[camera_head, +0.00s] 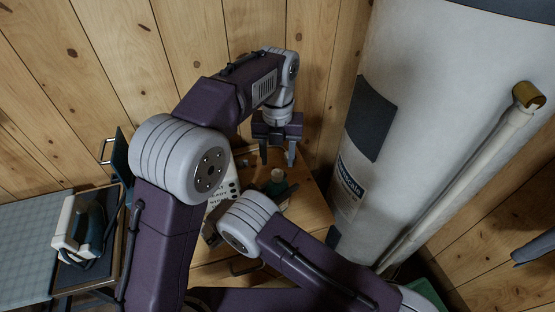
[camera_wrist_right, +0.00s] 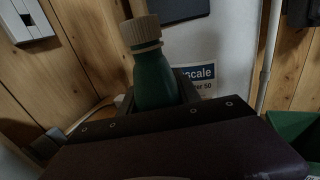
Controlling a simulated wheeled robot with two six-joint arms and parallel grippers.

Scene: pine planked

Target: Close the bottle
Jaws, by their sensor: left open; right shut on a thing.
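The green bottle (camera_wrist_right: 153,80) stands roughly upright in the right wrist view, with a ribbed beige cap (camera_wrist_right: 139,31) on its top. I cannot tell how tight the cap is. In the head view the bottle (camera_head: 274,188) is small, with the pale cap (camera_head: 277,175) facing up. My right gripper (camera_wrist_right: 155,96) is shut on the bottle's body; its fingers are partly hidden. My left gripper (camera_head: 277,155) points down, open and empty, above the bottle and apart from the cap.
A wooden cabinet (camera_head: 312,208) stands below the bottle, with a white printed item (camera_head: 218,205) beside it. A large white tank (camera_head: 405,110) with a pipe (camera_head: 455,190) stands close on the right. An iron (camera_head: 90,225) sits at the left. Plank walls close in behind.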

